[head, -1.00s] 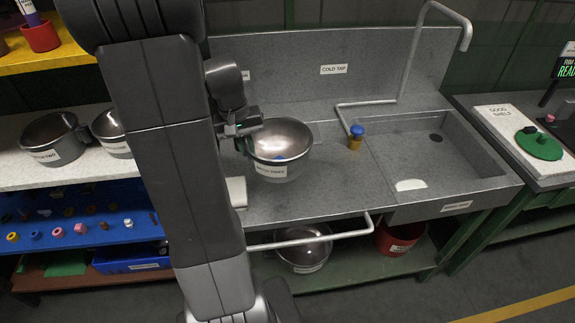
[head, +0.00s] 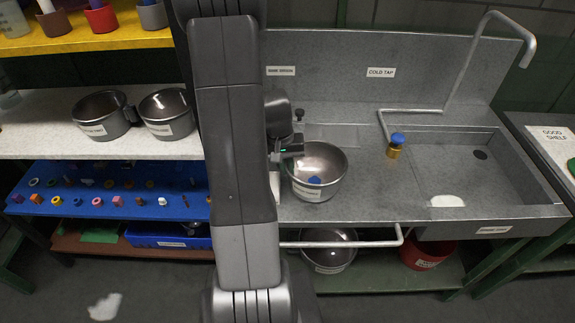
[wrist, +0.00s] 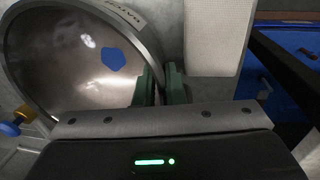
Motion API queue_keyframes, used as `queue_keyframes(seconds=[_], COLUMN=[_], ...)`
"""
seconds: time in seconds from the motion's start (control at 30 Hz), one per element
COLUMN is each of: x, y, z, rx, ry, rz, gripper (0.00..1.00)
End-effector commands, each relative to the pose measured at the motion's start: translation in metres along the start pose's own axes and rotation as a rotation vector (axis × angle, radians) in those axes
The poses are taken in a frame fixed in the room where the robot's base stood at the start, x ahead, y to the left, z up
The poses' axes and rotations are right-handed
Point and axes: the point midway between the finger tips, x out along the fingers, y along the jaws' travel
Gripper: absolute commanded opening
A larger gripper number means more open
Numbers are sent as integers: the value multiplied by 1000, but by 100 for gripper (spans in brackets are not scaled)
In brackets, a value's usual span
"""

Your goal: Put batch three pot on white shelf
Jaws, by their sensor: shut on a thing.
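A steel pot (head: 318,172) with a white label and a blue patch inside is at the left part of the grey sink counter in the head view. My gripper (head: 291,150) is at its left rim. In the wrist view my gripper's green fingers (wrist: 163,88) are shut on the rim wall of the pot (wrist: 75,65), which looks tilted there. I cannot tell whether the pot touches the counter. The white shelf (head: 30,137) is at the left, with two labelled pots, a left one (head: 101,116) and a right one (head: 166,114).
A blue board (head: 110,190) with several small parts lies below the white shelf. A brass tap with a blue knob (head: 396,144) stands right of the pot, before the sink basin (head: 455,170). Another pot (head: 328,250) and a red bucket (head: 427,254) sit underneath.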

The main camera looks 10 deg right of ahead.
Motion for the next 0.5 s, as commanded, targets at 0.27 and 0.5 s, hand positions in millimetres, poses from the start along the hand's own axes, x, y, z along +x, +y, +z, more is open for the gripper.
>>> queue_keyframes(seconds=[0.27,0.5], x=[0,3], y=[0,0], z=[-1,0], rx=[-1,0], ry=[2,1], rz=[0,0], gripper=[0,31])
